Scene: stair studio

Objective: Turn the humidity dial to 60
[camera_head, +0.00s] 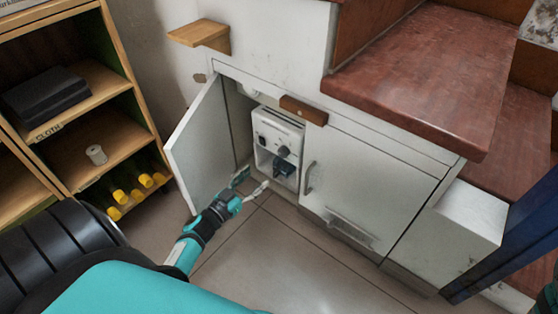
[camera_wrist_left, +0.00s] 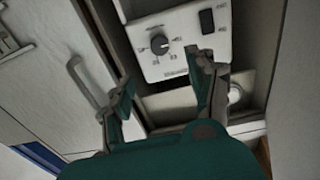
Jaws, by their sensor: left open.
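A white dehumidifier-like unit (camera_head: 277,147) stands inside the open cupboard under the stairs. Its dark round humidity dial (camera_head: 283,151) is on the front panel. In the left wrist view the dial (camera_wrist_left: 159,45) shows with a ring of small marks around it, too small to read. My left gripper (camera_head: 251,184) is open and empty in front of the cupboard, low and apart from the unit. In the left wrist view its two fingers (camera_wrist_left: 163,92) are spread below the dial, with nothing between them.
The cupboard door (camera_head: 201,143) stands open to the left of the unit. A closed door with a handle (camera_head: 309,177) is to the right. A wooden block (camera_head: 303,110) juts out above the unit. Shelves (camera_head: 75,160) stand at left; floor (camera_head: 285,255) is clear.

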